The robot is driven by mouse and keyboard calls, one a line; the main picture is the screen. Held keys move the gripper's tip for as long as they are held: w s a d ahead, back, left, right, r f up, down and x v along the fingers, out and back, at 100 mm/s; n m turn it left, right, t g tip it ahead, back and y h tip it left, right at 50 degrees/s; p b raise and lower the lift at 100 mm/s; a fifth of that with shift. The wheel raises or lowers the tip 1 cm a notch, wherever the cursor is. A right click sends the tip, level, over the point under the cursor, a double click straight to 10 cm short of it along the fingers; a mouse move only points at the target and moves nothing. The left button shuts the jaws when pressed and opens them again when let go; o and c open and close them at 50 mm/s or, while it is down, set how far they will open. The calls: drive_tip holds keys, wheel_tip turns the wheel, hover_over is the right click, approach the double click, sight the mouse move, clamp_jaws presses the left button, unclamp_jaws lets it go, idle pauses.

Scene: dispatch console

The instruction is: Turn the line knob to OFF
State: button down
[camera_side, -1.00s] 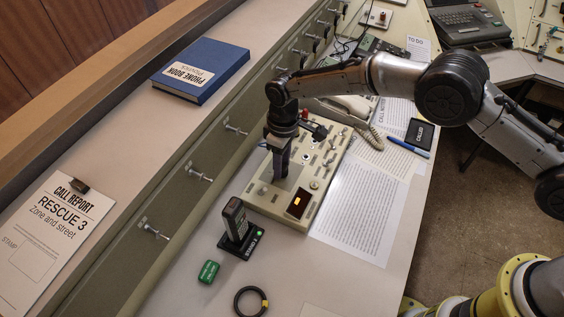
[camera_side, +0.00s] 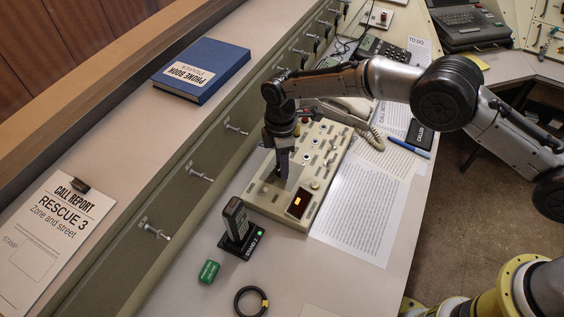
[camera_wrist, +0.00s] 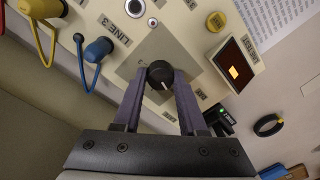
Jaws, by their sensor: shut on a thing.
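The line knob (camera_wrist: 159,75) is a round black knob with a white pointer mark, set on a grey plate of the beige console panel (camera_wrist: 205,40) in the wrist view. My gripper (camera_wrist: 158,88) has its two purple-grey fingers on either side of the knob and is shut on it. The pointer mark faces toward the gripper's palm, slightly right. Small labels stand around the plate, too small to read surely. In the side view my gripper (camera_side: 282,172) points down at the console panel (camera_side: 318,187), and the fingers hide the knob.
A lit orange display (camera_side: 297,204) is at the panel's near end. A handheld radio in its charger (camera_side: 236,222), a green block (camera_side: 208,271) and a black ring (camera_side: 251,301) lie nearby. Blue (camera_wrist: 97,50) and yellow plugs with cords stand beside the knob. A telephone is behind the arm.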

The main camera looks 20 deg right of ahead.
drive_tip(key=shift+r, duration=0.1)
idle(0.4)
drive_tip(key=shift+c, duration=2.3)
unclamp_jaws()
wheel_tip(320, 180, up, 14)
drive_tip(key=shift+w, duration=0.35)
